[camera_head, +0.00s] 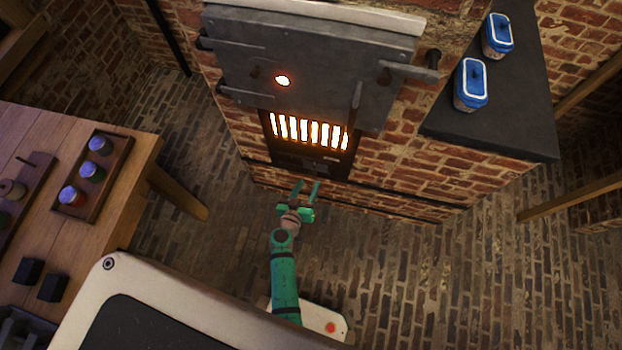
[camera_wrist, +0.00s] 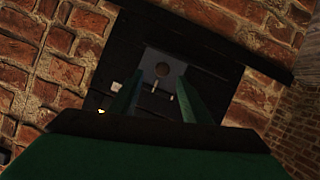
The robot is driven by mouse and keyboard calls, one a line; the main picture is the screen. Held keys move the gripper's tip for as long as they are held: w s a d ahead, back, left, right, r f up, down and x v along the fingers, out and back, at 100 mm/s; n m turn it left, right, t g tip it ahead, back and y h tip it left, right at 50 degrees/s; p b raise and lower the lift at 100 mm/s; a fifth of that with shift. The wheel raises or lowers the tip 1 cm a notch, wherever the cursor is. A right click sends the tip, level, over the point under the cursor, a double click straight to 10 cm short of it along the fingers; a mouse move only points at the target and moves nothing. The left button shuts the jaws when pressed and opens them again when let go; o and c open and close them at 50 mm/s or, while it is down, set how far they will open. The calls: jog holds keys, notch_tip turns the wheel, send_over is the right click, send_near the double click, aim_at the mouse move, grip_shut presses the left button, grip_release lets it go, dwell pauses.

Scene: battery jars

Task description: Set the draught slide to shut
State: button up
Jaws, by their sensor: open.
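The kiln-like brick furnace has a glowing grate, and below it a dark metal draught panel (camera_head: 316,164) set in the brick. In the wrist view a lighter grey plate with a round knob or hole, which looks like the draught slide (camera_wrist: 163,62), lies on the dark panel. I cannot tell how far it is open. My gripper (camera_head: 306,187) is low in front of the panel, fingers pointing at it, open and empty. In the wrist view the fingers (camera_wrist: 160,88) show apart, in front of the plate; contact is not clear. They hide part of the panel.
The grey furnace door (camera_head: 310,75) is above the glowing grate (camera_head: 308,131). A dark shelf (camera_head: 505,120) at right carries two blue-lidded tubs (camera_head: 471,84). A wooden table (camera_head: 125,175) with a tray of jars (camera_head: 92,172) stands at left. The brick floor between is clear.

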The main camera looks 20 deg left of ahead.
jog(key=v, duration=0.5)
dwell(0.5)
jog(key=s+d+r+m+g+y, duration=0.1)
jog(key=s+d+r, duration=0.25)
jog(key=s, duration=0.35)
jog(key=s+d+r, duration=0.3)
jog(key=s+d, duration=0.1)
jog(key=s, duration=0.4)
jog(key=s+d+r+t, duration=0.1)
jog(key=s+d+r, duration=0.1)
jog(key=r, duration=0.6)
jog(key=s+d+r+m+t, duration=0.1)
jog(key=d+r, duration=0.3)
jog(key=r, duration=0.4)
jog(key=s+d+r+m+h, duration=0.1)
jog(key=s+d+r, duration=0.2)
jog(key=r, duration=0.5)
jog(key=shift+s+t, duration=0.4)
jog(key=shift+s, duration=0.25)
